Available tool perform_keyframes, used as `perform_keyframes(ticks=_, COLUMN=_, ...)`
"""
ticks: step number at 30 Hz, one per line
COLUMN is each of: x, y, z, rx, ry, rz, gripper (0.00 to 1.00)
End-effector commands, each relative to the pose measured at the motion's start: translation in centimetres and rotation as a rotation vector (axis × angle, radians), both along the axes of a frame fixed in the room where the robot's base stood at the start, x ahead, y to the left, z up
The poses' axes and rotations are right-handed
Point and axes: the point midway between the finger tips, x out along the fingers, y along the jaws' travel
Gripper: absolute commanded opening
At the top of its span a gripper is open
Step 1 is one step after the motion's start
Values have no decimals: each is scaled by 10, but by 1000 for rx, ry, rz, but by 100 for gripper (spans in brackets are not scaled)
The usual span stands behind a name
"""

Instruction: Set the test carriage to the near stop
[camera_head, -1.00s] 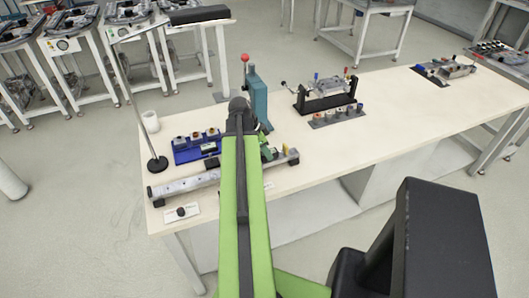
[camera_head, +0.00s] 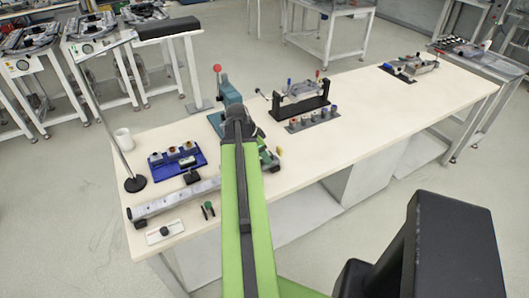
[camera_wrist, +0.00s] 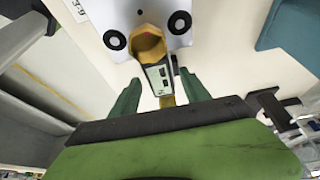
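A long grey rail (camera_head: 165,206) lies along the near left part of the bench; my arm hides its right part. A small dark block (camera_head: 192,178) sits at its back edge. I cannot tell for sure which part is the test carriage. My gripper (camera_wrist: 158,94) shows green fingers standing apart in the wrist view. Between and beyond them is a grey block with dark labels (camera_wrist: 158,76), with a gold hexagonal part (camera_wrist: 149,43) at its far end, over a white plate with black rings (camera_wrist: 117,20). Contact with the fingers cannot be seen.
A blue tray (camera_head: 163,164) and a round-based lamp stand (camera_head: 135,184) are behind the rail. A teal press (camera_head: 229,91) with a red knob stands beyond my arm. A dark fixture (camera_head: 300,102) is further right. The bench's front right is bare.

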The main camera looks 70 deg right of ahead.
Motion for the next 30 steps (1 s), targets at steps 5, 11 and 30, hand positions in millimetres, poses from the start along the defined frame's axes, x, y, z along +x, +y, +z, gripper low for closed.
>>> perform_keyframes(ticks=5, x=1, y=1, z=1, rx=2, ry=-1, rz=2, gripper=55)
perform_keyframes(ticks=11, x=6, y=8, z=28, rx=2, ry=0, rz=3, gripper=55)
perform_keyframes(ticks=30, x=38, y=51, z=155, rx=1, ry=0, rz=4, gripper=55)
